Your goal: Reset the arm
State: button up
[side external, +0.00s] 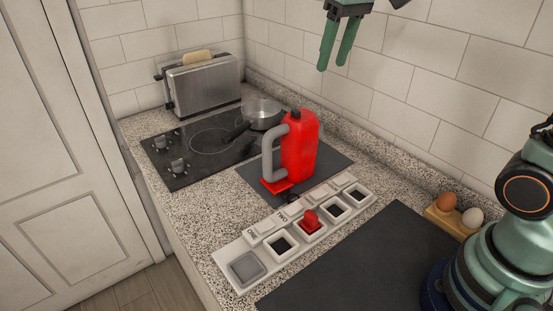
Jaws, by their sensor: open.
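My gripper (337,45) hangs high at the top of the side external view, above and right of the counter objects. Its two green fingers point down, are apart, and hold nothing. The top of the gripper is cut off by the frame edge. My arm's base part stands at the right edge of the view. The link between the base and the gripper is out of frame.
A red jug (301,150) with a grey handle stands on a dark mat (335,165). A white tray (233,253) with several compartments holds a red piece (311,221). A pan (262,113) sits on the cooktop (178,150). A toaster (203,84) and eggs (446,201) stand nearby.

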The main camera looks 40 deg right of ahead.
jog(key=s+f+t, duration=0.3)
jog(key=s+f, duration=0.4)
jog(key=s, duration=0.4)
jog(key=shift+s+d+f, duration=0.25)
jog(key=shift+d+f, duration=0.1)
jog(key=shift+f, duration=0.05)
